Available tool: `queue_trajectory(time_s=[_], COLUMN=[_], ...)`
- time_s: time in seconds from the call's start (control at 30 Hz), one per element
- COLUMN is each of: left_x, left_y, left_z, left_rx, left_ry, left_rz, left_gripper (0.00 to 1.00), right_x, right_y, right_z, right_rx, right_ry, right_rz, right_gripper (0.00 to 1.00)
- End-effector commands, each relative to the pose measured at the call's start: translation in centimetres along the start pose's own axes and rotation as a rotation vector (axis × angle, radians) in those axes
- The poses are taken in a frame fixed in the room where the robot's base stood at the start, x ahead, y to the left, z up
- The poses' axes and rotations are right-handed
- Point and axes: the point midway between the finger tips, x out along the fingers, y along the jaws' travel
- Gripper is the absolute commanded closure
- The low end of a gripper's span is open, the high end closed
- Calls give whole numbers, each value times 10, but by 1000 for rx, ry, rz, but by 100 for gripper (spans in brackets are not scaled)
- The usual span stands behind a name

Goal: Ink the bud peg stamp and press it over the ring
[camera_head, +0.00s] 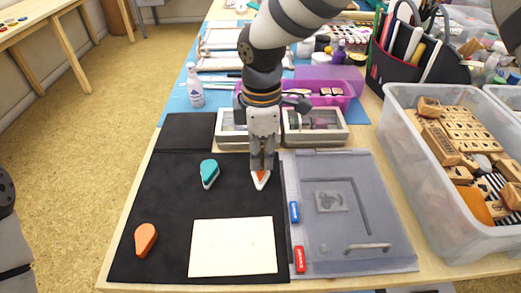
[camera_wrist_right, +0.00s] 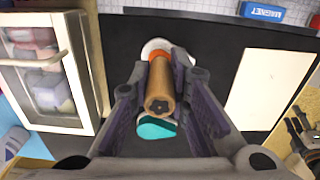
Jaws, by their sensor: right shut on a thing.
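My right gripper (camera_head: 263,163) is shut on the wooden peg stamp (camera_wrist_right: 160,82), a brown cylinder whose end facing the wrist camera bears a dark flower-like mark. Its far end is hidden. Just below the fingers is an orange-and-white teardrop pad (camera_head: 261,181), partly covered by the gripper; I cannot tell whether the stamp touches it. A teal teardrop inkpad (camera_head: 209,173) lies to its left on the black mat (camera_head: 180,205). An orange teardrop piece (camera_head: 146,239) lies at the front left. A cream card (camera_head: 231,247) lies at the front; no ring is discernible on it. My left gripper is out of view.
A grey stamping plate (camera_head: 375,225) with blue (camera_head: 294,212) and red (camera_head: 299,259) magnets lies right of the mat. Two glass-lidded boxes (camera_head: 315,141) stand behind. A clear bin (camera_head: 432,192) of wooden stamps is at right, and a white bottle (camera_head: 195,87) at back left.

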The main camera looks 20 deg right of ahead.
Motion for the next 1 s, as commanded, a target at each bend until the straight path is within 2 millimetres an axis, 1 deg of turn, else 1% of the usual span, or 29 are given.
queue_trajectory(time_s=[0.43, 1.0], left_x=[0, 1], left_y=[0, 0], left_z=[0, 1], left_rx=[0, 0], left_ry=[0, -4], left_rz=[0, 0], left_gripper=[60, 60], right_x=[0, 7], right_y=[0, 0], right_z=[0, 0], right_rx=[1, 0], right_ry=[0, 0], right_rz=[0, 0], right_gripper=[100, 100])
